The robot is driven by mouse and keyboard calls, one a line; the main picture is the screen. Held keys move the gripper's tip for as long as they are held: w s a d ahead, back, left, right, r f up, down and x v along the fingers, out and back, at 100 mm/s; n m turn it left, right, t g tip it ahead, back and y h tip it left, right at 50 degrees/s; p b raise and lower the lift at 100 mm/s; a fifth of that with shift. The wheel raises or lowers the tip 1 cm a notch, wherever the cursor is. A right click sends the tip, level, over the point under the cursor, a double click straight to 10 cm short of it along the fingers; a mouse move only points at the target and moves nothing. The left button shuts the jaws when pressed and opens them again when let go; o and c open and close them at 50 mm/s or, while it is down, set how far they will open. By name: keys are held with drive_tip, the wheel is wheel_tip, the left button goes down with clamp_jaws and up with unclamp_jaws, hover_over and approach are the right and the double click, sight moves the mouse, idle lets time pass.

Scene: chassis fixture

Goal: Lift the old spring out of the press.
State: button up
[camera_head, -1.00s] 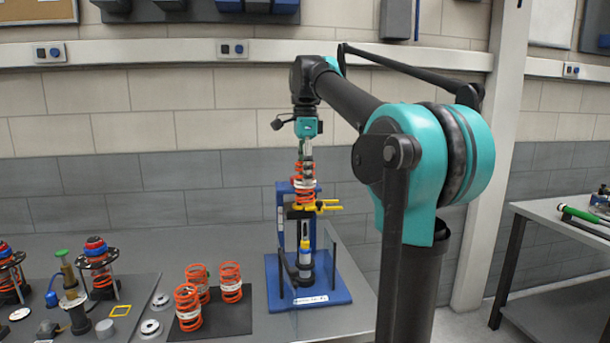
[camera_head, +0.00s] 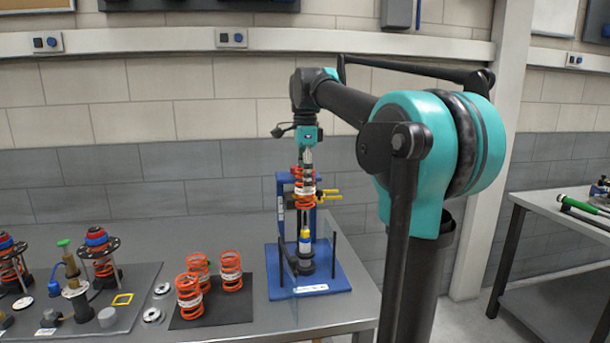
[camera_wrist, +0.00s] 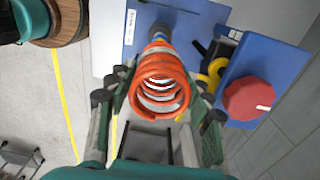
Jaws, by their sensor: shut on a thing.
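My gripper (camera_head: 306,170) is shut on an orange spring (camera_head: 305,202) with a white label band. The spring hangs upright below it, in front of the upper part of the blue press (camera_head: 279,205). In the wrist view the spring (camera_wrist: 163,78) sits between my two fingers, and I look down through its coils. The press's yellow forks (camera_head: 330,195) show to the right of the spring. A damper with a yellow and blue top (camera_head: 304,240) stands upright on the press's blue base below the spring. Whether the spring touches anything there cannot be told.
Several orange springs (camera_head: 190,292) stand on a dark mat to the left of the press. Further left are strut assemblies (camera_head: 98,245) and small parts. A clear panel (camera_head: 295,285) stands at the press's front left. A red knob (camera_wrist: 249,99) is right in the wrist view.

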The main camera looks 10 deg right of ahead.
drive_tip(key=shift+f, duration=2.2)
